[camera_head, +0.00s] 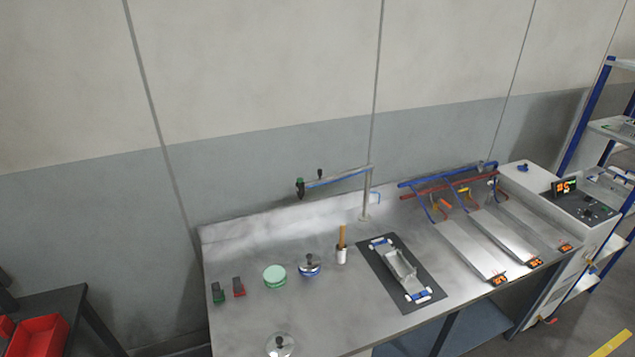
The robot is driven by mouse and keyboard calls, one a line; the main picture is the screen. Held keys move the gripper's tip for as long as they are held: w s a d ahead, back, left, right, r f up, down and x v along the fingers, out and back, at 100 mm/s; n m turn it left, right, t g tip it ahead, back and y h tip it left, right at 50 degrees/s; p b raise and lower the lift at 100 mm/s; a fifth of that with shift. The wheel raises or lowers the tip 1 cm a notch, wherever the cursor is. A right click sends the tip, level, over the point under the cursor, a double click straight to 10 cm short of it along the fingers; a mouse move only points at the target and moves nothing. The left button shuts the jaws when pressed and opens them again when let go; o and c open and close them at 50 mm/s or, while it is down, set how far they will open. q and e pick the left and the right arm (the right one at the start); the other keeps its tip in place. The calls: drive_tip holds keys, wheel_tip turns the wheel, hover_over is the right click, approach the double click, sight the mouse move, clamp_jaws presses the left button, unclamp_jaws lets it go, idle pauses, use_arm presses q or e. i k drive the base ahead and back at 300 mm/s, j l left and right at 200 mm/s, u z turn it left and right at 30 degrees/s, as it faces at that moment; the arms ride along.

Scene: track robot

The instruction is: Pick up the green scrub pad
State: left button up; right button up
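A round pale green disc (275,274) lies on the left half of the metal workbench (225,320); it looks like the scrub pad, though it is small in view. A smaller dark green block (218,294) with a dark upper part sits to its left, beside a similar red block (239,288). Neither of my grippers shows in the head view, so nothing is seen touching the disc.
A blue-and-silver lidded pot (309,267) stands just right of the disc, then a cup with a wooden handle (342,250). A metal lid-like object (280,345) is near the front edge. A black mat (425,293) with a small chassis lies further right.

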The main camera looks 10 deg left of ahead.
sight(217, 295)
drive_tip(key=u, duration=1.2)
